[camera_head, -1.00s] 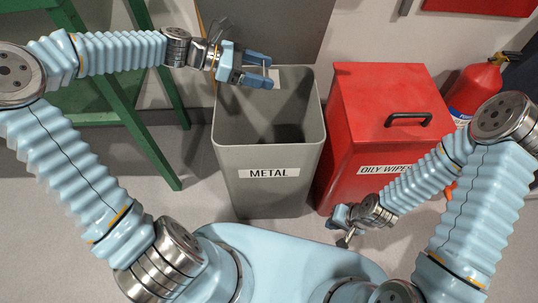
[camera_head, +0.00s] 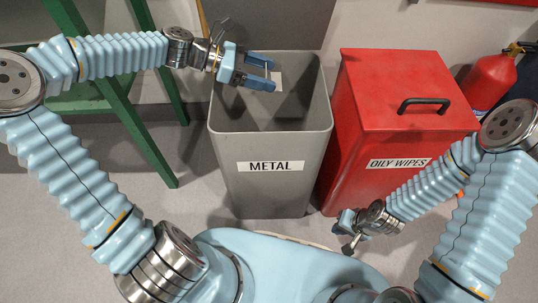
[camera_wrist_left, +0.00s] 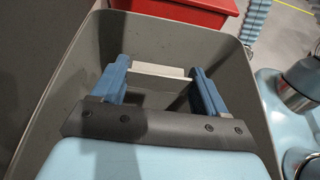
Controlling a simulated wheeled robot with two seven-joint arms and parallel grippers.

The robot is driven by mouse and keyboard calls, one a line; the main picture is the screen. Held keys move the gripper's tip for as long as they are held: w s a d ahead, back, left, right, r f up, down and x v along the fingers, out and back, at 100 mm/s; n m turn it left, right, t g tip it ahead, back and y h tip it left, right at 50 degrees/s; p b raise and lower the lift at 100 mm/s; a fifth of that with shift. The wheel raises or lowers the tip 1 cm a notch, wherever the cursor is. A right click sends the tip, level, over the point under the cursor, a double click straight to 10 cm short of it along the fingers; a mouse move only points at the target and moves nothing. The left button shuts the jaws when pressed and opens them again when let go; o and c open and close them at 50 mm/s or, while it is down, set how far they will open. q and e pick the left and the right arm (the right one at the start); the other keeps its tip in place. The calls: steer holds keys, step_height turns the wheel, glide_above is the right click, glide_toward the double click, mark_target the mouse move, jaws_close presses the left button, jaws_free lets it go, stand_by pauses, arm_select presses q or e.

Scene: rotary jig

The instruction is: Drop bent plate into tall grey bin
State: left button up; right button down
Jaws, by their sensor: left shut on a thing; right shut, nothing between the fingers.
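The tall grey bin (camera_head: 270,185), labelled METAL, stands open in front of me. My right gripper (camera_head: 348,243) is shut and empty, low in front of the red bin.
A red lidded bin (camera_head: 385,110) labelled OILY WIPES stands right beside the grey bin. A red fire extinguisher (camera_head: 490,80) is behind it at the right. A green frame (camera_head: 120,90) stands at the left, near my left arm. A grey panel rises behind the grey bin.

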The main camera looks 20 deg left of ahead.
arm_select(q)
steer(key=o, duration=1.2)
steer(key=shift+o, duration=0.2)
steer(key=p+v, duration=0.2)
steer(key=v, duration=1.1)
steer(key=shift+a+p, duration=0.3)
steer(key=shift+a, duration=0.1)
steer(key=shift+r, duration=0.15)
